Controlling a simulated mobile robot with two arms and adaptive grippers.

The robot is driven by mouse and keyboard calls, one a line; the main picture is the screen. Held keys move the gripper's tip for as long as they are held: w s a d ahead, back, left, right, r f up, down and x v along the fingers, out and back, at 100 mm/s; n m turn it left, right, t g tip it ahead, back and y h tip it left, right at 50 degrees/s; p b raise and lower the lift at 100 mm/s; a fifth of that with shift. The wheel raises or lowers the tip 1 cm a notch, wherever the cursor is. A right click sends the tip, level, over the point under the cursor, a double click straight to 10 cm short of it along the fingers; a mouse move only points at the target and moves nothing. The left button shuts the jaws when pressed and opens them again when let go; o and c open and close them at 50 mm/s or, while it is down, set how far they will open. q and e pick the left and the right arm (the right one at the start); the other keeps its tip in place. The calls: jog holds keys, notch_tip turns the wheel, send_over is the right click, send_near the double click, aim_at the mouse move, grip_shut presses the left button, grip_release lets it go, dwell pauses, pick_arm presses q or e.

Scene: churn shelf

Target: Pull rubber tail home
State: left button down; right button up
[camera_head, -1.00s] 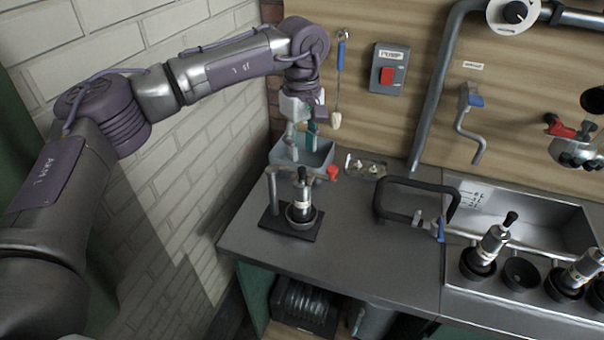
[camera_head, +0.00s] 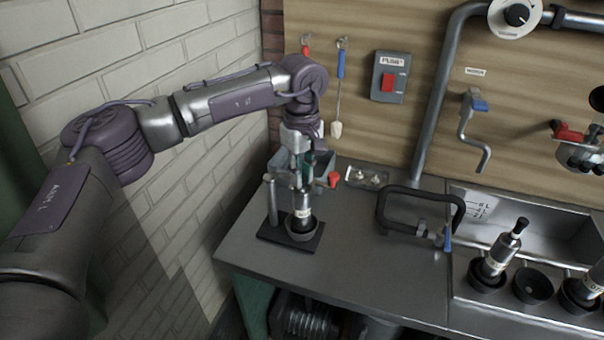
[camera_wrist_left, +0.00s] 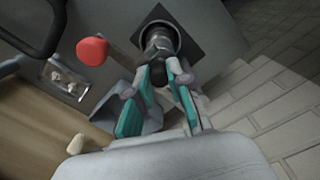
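A slim metal-bodied piece (camera_head: 303,205) with a pale band stands upright in a round dark cup (camera_head: 302,226) on a black base plate beside a grey post with a red knob. Its black rubber tail is at the top, mostly hidden by my left gripper (camera_head: 301,180), which reaches down over it. In the left wrist view my left gripper (camera_wrist_left: 161,76) has its teal-padded fingers either side of the dark top, and the dark round piece (camera_wrist_left: 160,40) lies just beyond the tips. Whether the pads touch the tail is unclear. My right gripper is out of view.
The red knob (camera_head: 333,179) is close to my left gripper's right side. A grey bin (camera_head: 318,160) stands behind it, and a small metal tray (camera_head: 367,178) and a black-framed clamp (camera_head: 420,205) are to the right. The brick wall (camera_head: 150,230) is at left.

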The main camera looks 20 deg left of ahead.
pick_arm(q)
jog(key=shift+r+p, duration=0.55)
jog(key=shift+r, duration=0.35)
dwell(0.4)
jog(key=c, duration=1)
grip_release()
jog(key=shift+c, duration=0.2)
jog(key=shift+f, duration=0.1)
jog(key=shift+r+p, duration=2.2)
jog(key=shift+r, duration=1.35)
jog(key=shift+f, duration=0.1)
